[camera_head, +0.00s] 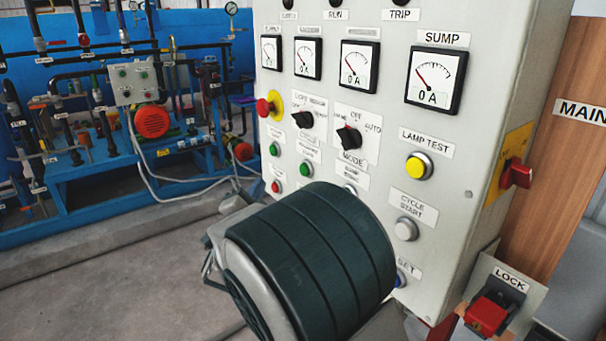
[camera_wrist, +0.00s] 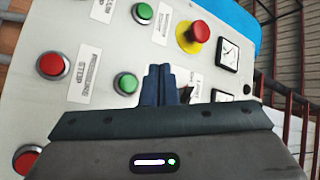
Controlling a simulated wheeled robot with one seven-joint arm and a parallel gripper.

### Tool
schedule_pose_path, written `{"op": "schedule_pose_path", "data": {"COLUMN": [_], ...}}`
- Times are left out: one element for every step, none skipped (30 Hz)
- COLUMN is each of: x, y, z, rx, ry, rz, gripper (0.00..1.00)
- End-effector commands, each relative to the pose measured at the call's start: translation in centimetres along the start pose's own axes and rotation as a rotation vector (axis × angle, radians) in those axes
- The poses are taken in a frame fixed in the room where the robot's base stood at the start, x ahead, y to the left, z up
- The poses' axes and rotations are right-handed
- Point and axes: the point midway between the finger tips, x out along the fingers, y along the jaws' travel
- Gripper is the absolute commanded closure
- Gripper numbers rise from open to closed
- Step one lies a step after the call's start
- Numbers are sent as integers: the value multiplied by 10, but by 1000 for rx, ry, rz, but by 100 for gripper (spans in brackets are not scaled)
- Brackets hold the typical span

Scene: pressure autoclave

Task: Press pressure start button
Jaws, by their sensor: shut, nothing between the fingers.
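The control panel (camera_head: 390,130) has two green buttons, one on the left (camera_head: 274,148) and one to its right (camera_head: 305,168). The label above the right one is small and blurred and may read pressure start. In the wrist view the panel is turned, with a nearer green button (camera_wrist: 126,83) and a farther one (camera_wrist: 142,12). My gripper (camera_wrist: 161,70) is shut and empty, its fingertips showing just right of the nearer green button. I cannot tell if they touch the panel. In the head view my arm hides the gripper.
A red emergency button (camera_head: 264,107) on yellow protrudes at the panel's left. Red buttons (camera_wrist: 53,65) lie beside the green ones. Two black selector knobs (camera_head: 347,137), a yellow lamp test button (camera_head: 418,166) and a cycle start button (camera_head: 405,229) are nearby.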

Motion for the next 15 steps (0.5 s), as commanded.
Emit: {"op": "schedule_pose_path", "data": {"x": [0,0,0,0,0,0,0,0,1,2,2,4,6,8,11], "y": [0,0,0,0,0,0,0,0,0,0,1,2,3,5,7], "z": [0,-1,-1,-1,-1,-1,-1,-1,-1,-2,-2,-4,-5,-6,-8], "rx": [1,1,1,0,0,0,0,0,-1,-1,-1,-2,-3,-2,-2], "ry": [3,3,2,2,2,1,1,1,1,1,1,1,1,1,2], "rz": [-1,-1,-1,-1,-1,0,0,0,0,0,0,0,0,0,0], "gripper": [100,100,100,100,100,100,100,100,100,100,100,100,100,100,100]}}
